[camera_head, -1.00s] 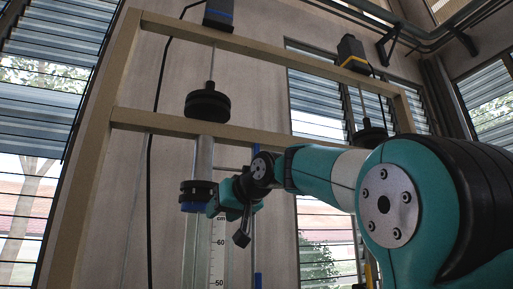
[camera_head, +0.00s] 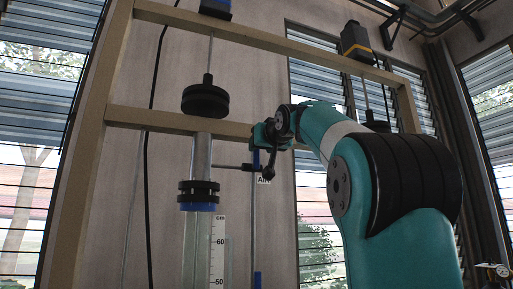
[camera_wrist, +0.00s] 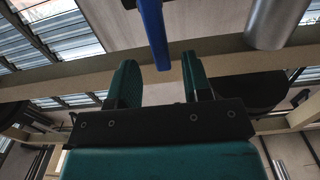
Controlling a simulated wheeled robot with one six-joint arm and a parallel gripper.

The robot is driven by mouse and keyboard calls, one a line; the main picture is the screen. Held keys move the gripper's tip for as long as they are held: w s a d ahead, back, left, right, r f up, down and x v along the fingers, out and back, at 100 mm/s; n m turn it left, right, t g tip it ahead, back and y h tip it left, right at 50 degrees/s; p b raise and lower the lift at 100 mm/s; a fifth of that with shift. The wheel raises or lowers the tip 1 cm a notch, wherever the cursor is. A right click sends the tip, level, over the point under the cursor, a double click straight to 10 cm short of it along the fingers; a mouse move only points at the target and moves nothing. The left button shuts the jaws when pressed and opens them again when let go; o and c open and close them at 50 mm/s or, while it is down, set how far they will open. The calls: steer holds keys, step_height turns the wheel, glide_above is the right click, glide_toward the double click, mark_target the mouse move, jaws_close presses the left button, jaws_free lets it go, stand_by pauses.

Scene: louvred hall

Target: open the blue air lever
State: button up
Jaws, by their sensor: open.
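The blue air lever (camera_head: 256,162) stands upright against the thin pipe by the frame's middle rail, above a small white label reading AIR (camera_head: 264,181), partly covered. My gripper (camera_head: 262,136) is up at the rail, just above and beside the lever, with part of it hidden by my wrist. In the wrist view the blue lever (camera_wrist: 152,28) comes down from the top edge, its end between the two teal fingers of my gripper (camera_wrist: 160,68). The fingers stand apart with a gap on each side of the lever; I cannot tell the depth.
A thin side pipe (camera_head: 232,167) joins the tube. A metal cylinder (camera_wrist: 277,22) is close right in the wrist view.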

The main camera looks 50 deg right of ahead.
mark_target(257, 169)
steer(key=shift+p+x, duration=0.5)
steer(key=shift+x, duration=1.45)
jaws_close()
